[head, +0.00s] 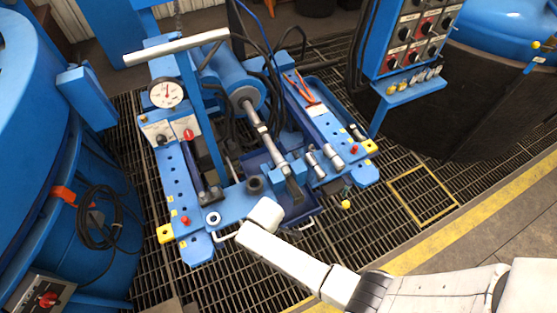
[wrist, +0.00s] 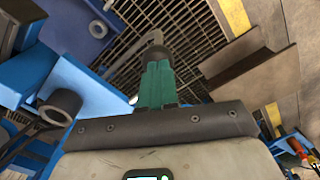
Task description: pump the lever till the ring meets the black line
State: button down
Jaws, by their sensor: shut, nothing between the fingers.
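A blue hydraulic rig stands on the grating. A long pale bar (head: 175,47) sits on a blue upright at its back left and looks like a lever, but I cannot be sure. A steel rod (head: 262,130) runs from the blue cylinder (head: 232,78) toward the front; I cannot make out the ring or black line. My gripper (wrist: 156,68) shows green fingers, shut and empty, in the wrist view. A dark grey rounded part (wrist: 154,48) lies at their tips; contact is unclear. In the head view, my white arm's end is over the rig's front edge, its fingers hidden.
A round gauge (head: 166,93) stands at the rig's left. Red pliers (head: 302,88) lie at its right. A grey collar (wrist: 60,106) is left of my fingers. A control panel (head: 412,35) and blue tanks flank the rig. Open grating (head: 395,225) lies front right.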

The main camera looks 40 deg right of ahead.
notch_tip(320, 180, down, 10)
jog(key=s+b, duration=0.2)
jog(key=b, duration=0.5)
jog(key=shift+s+a+f, duration=0.15)
jog(key=shift+s+a, duration=0.1)
jog(key=shift+a, duration=0.15)
dwell(0.9)
jog(key=w+r+p, duration=0.1)
jog(key=r+p, duration=0.1)
jog(key=r, duration=0.1)
jog(key=r+p, duration=0.3)
jog(key=r, duration=0.1)
jog(key=w+d+r+p, duration=0.1)
jog(key=r+p, duration=0.1)
jog(key=r, duration=0.2)
jog(key=shift+w+p, duration=0.3)
jog(key=shift+p, duration=0.1)
jog(key=shift+f, duration=0.15)
notch_tip(320, 180, down, 11)
jog(key=s+a+b, duration=0.1)
jog(key=s+b, duration=0.1)
jog(key=b, duration=0.6)
jog(key=shift+s+r, duration=0.2)
jog(key=shift+s, duration=0.15)
dwell(0.6)
